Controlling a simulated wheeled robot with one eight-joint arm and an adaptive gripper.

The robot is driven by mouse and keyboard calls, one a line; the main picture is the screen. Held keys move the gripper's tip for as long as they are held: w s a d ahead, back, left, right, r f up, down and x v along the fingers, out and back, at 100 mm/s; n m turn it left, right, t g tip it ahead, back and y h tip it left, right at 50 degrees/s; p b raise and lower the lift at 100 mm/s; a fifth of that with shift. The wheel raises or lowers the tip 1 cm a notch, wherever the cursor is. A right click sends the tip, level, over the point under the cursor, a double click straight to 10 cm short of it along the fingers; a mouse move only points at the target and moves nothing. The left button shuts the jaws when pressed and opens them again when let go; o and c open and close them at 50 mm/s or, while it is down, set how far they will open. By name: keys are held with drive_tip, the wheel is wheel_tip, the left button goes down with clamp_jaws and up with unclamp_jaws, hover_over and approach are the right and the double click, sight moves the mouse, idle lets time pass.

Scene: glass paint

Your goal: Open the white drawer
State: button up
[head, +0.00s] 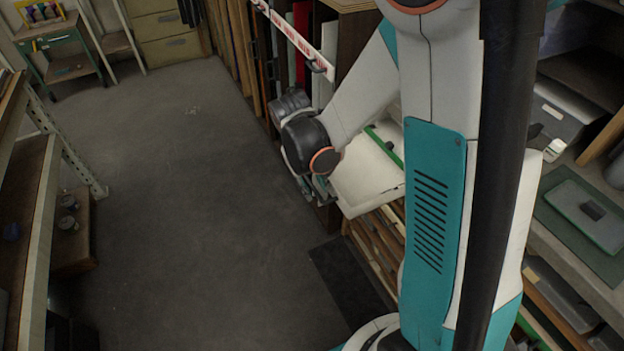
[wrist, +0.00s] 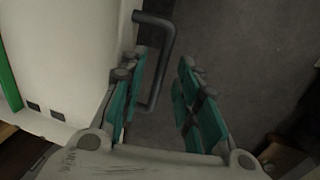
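The white drawer (head: 362,182) is at the centre right in the head view, partly hidden behind my arm. Its pale surface (wrist: 75,50) fills the left of the wrist view. A dark bent bar handle (wrist: 165,60) stands out from its edge. My gripper (wrist: 160,75) is open, with one teal finger on each side of the handle's bar. A gap shows between the bar and the right finger; the left finger is close to the bar, and I cannot tell if they touch. In the head view my gripper (head: 318,190) is at the drawer's left edge, its fingers mostly hidden.
Upright panels (head: 300,40) stand in a rack behind the arm. Slatted wooden shelving (head: 378,238) is below the drawer. A dark mat (head: 345,275) lies on the floor in front. The grey floor (head: 190,200) to the left is clear, up to a shelf unit (head: 30,190).

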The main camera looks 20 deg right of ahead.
wheel_tip(320, 180, up, 12)
drive_tip(key=a, duration=0.2)
drive_tip(key=shift+a, duration=0.2)
drive_tip(key=shift+f, duration=0.1)
idle(0.4)
